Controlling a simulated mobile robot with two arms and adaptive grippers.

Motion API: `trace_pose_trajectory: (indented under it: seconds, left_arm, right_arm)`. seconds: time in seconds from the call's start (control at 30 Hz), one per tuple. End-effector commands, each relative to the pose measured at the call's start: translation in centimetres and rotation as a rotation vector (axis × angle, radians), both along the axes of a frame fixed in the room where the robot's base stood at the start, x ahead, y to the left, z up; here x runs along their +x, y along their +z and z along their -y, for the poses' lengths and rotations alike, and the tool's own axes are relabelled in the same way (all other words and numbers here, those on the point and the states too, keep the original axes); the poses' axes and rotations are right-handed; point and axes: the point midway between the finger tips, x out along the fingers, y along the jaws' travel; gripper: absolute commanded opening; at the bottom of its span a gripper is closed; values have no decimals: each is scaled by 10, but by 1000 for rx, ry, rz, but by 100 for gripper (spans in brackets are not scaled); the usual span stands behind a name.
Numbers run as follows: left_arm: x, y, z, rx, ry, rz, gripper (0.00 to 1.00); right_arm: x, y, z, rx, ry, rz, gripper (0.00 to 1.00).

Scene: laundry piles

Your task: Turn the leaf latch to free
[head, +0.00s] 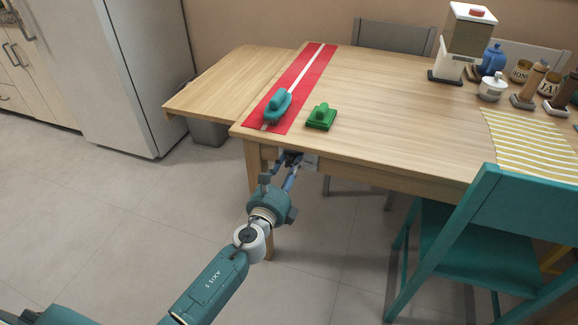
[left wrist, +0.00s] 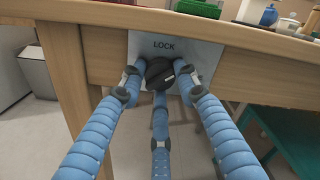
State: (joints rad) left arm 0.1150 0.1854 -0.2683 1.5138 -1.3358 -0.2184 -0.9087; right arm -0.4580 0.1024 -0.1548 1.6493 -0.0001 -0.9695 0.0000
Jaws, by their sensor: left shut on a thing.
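The leaf latch is a dark round knob (left wrist: 160,73) with a white mark on its right side. It sits on a grey plate (left wrist: 205,55) marked LOCK, on the table's front apron under the top. My left gripper (head: 290,160) reaches under the table edge. In the left wrist view, its blue fingers (left wrist: 160,85) are closed around the knob, one on each side and one below. The fingers hide parts of the plate. The table leaf (head: 225,85) extends level at the table's left end. My right gripper is in neither view.
On the wooden table (head: 400,120), a red runner (head: 300,80) with a white stripe carries a teal iron-shaped object (head: 277,105). A green one (head: 321,117) stands beside it. A teal chair (head: 480,230) is at the right. A bin (head: 208,132) stands under the leaf.

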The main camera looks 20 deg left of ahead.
Motion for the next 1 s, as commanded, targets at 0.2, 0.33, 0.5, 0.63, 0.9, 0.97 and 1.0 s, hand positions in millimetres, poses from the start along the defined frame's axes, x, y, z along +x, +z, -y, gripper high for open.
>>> trace_pose_trajectory:
  seconds: [0.2, 0.33, 0.5, 0.63, 0.9, 0.97, 1.0]
  left_arm:
    - [0, 1, 0, 211, -1, 6, 5]
    - [0, 1, 0, 330, -1, 10, 5]
    - [0, 1, 0, 467, -1, 14, 5]
    - [0, 0, 0, 554, -1, 17, 5]
    - [0, 0, 0, 668, 0, 22, 5]
    - [0, 0, 0, 682, -1, 23, 5]
    - [0, 0, 0, 689, -1, 23, 5]
  right_arm:
    - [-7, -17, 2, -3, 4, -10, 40]
    - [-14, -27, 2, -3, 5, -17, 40]
    - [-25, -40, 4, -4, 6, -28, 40]
    - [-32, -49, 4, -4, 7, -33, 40]
    - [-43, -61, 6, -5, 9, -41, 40]
    - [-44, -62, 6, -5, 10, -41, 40]
    - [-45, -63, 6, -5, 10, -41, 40]
